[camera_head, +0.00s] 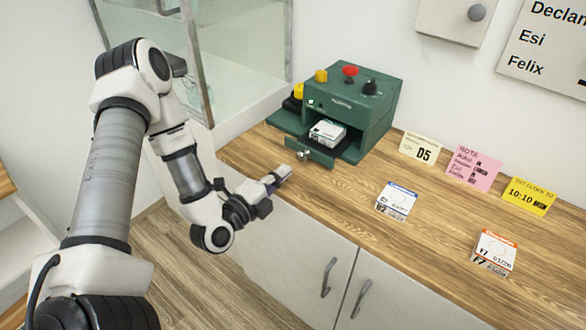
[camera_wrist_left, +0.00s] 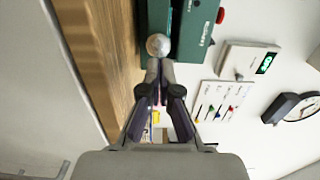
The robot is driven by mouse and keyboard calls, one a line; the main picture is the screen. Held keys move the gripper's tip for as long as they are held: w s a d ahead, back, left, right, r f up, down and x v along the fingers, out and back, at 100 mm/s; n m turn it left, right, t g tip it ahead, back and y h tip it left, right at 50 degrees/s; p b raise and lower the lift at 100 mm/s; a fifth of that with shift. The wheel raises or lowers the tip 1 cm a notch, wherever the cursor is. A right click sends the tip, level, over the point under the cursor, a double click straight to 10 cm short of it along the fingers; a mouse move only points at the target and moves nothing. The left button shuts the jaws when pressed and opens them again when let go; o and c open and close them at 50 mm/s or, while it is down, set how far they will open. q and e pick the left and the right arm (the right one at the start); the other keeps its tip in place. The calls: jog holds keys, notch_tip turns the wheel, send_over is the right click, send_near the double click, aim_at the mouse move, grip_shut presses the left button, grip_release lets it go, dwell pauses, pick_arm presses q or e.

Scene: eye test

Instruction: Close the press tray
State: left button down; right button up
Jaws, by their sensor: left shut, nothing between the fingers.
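The green press (camera_head: 378,118) stands at the back of the wooden counter, with a red button and a black knob on top. Its tray (camera_head: 310,154) is pulled out at the front and holds a small white box (camera_head: 328,132). A round metal knob (camera_head: 302,155) sits on the tray's front; it also shows in the left wrist view (camera_wrist_left: 158,45). My left gripper (camera_head: 283,172) is shut and empty, just in front of the knob. In the left wrist view its fingertips (camera_wrist_left: 160,66) point at the knob; I cannot tell whether they touch. My right gripper is not in view.
On the counter (camera_head: 350,235) lie a blue-topped box (camera_head: 397,199) and an orange-topped box (camera_head: 494,252).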

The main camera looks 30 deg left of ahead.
aim_at(307, 150)
pick_arm(q)
jog(key=shift+w+d, duration=0.2)
jog(key=shift+w, duration=1.95)
jog(key=shift+w, duration=0.1)
jog(key=w, duration=0.2)
jog(key=w+b, duration=0.1)
jog(key=w, duration=0.5)
jog(key=shift+d+f+b, duration=0.1)
jog(key=shift+d+b, duration=0.25)
jog(key=shift+w, duration=0.25)
jog(key=shift+r, duration=0.25)
